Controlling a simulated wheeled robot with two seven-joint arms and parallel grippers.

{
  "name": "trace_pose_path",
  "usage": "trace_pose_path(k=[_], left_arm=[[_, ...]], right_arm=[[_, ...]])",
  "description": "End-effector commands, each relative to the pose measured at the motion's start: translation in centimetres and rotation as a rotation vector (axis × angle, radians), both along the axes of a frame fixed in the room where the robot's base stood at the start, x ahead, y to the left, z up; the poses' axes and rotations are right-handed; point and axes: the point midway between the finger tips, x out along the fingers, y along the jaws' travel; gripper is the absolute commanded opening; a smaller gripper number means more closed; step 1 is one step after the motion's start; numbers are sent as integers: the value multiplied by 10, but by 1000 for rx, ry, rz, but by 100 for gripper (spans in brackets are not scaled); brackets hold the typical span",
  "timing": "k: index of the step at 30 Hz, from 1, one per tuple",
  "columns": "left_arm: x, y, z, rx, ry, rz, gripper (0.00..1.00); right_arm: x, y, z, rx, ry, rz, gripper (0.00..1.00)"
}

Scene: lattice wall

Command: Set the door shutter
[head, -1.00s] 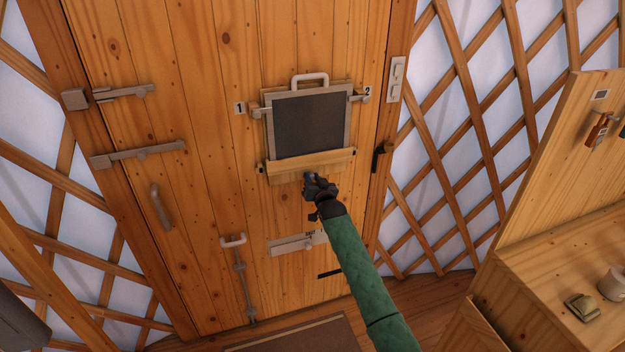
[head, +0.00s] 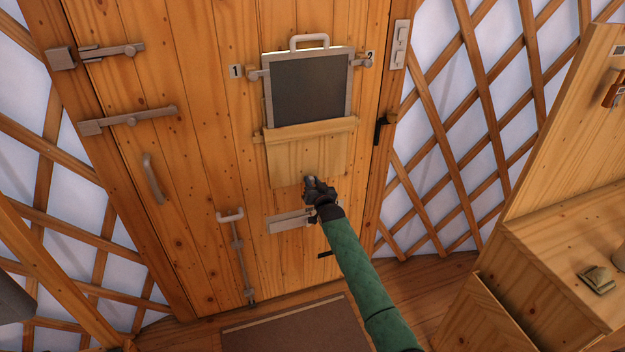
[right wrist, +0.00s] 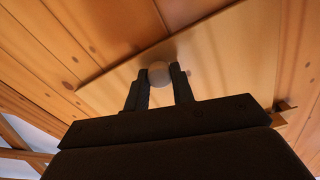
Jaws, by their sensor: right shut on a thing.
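The door shutter (head: 308,160) is a pale wooden panel that hangs below the dark window (head: 307,90) in the plank door. Its upper part passes behind a wooden crossbar (head: 340,127). My right gripper (head: 313,183) is at the panel's lower edge. In the right wrist view the right gripper (right wrist: 160,85) has its two fingers shut on a round knob (right wrist: 159,72) on the shutter. Metal catches flank the window, the left one (head: 258,74) beside a label 1 and the right one (head: 361,63) beside a label 2. My left gripper is out of view.
A letter slot plate (head: 290,221) and a vertical bolt (head: 238,255) sit lower on the door. Two bolts (head: 128,119) and a curved handle (head: 153,180) are at its left. A wooden cabinet (head: 560,250) stands at the right. A brown mat (head: 295,328) lies on the floor.

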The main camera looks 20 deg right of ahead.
Motion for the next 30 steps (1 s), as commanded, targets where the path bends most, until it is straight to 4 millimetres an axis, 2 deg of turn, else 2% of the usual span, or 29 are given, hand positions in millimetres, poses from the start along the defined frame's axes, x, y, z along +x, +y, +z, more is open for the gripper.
trace_pose_path(k=[1, 6, 11, 30], left_arm=[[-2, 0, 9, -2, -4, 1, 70], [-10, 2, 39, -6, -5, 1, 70], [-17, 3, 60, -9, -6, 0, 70], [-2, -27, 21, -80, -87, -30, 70]], right_arm=[[0, 0, -8, 0, 2, 0, 0], [0, 0, -20, 1, 1, 0, 0], [0, 0, -31, 1, 1, -1, 0], [0, 0, -74, 0, 1, 0, 0]])
